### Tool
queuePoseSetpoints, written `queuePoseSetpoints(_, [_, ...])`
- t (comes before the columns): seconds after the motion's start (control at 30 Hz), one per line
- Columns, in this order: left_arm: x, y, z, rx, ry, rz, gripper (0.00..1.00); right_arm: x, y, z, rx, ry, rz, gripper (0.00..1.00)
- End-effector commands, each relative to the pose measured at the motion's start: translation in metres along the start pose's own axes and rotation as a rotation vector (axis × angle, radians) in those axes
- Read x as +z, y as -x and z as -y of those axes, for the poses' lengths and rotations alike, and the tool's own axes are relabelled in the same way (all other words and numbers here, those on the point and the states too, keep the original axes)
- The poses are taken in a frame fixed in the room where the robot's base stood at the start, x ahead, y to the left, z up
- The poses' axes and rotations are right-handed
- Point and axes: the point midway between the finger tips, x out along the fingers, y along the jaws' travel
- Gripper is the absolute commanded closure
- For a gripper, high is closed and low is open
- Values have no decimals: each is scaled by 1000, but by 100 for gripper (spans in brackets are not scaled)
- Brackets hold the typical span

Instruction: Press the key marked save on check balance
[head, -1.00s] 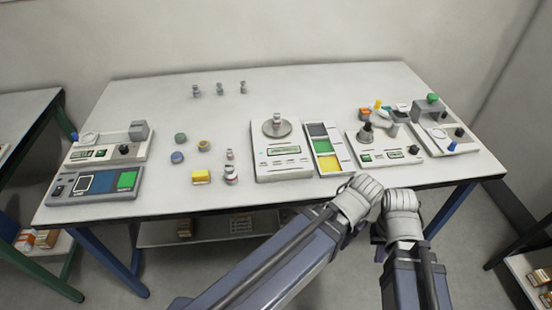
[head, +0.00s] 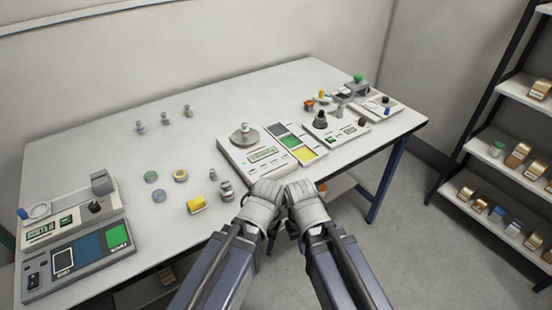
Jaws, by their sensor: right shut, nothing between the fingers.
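A pale balance (head: 258,153) with a round pan (head: 245,137), a green display and front keys stands at the middle of the table; a small object is on the pan. Other instruments with displays stand at the left (head: 72,222) and right (head: 336,134). Key lettering is too small to read, and I cannot tell for sure which unit is the check balance. My left gripper (head: 268,190) and right gripper (head: 303,189) are side by side at the table's front edge, just in front of the middle balance. The right is shut and empty. The left's fingertips are hidden.
A panel (head: 292,146) with grey, green and yellow fields lies right of the balance. A dark panel (head: 78,262) lies front left. A stocked shelf (head: 500,165) stands at right.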

Motion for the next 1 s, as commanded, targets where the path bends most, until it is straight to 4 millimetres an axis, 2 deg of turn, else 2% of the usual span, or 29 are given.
queuePoseSetpoints(0.17, [0, 0, 0, 0, 0, 0, 50, 0, 0, 0, 0, 0, 0, 100])
queuePoseSetpoints(0.27, [0, 2, 0, 0, 0, 0, 41, 0, 2, -1, -1, -3, -1, 100])
queuePoseSetpoints(0.33, [1, 11, 1, 0, 0, 0, 40, -1, 10, -6, -4, -14, -4, 100])
queuePoseSetpoints(0.47, [3, 46, 4, 0, 0, 0, 40, -4, 43, -28, -22, -68, -18, 100])
queuePoseSetpoints(0.6, [6, 94, 9, 0, 0, 0, 40, -9, 88, -66, -49, -160, -48, 100])
queuePoseSetpoints(0.73, [8, 127, 12, 0, 1, 0, 40, -18, 119, -95, -79, -233, -88, 100])
queuePoseSetpoints(0.87, [9, 155, 15, 0, 1, 0, 40, -45, 149, -113, -136, -289, -171, 100])
queuePoseSetpoints(1.0, [10, 162, 15, 0, 1, 0, 40, -101, 168, -107, -239, -314, -318, 100])
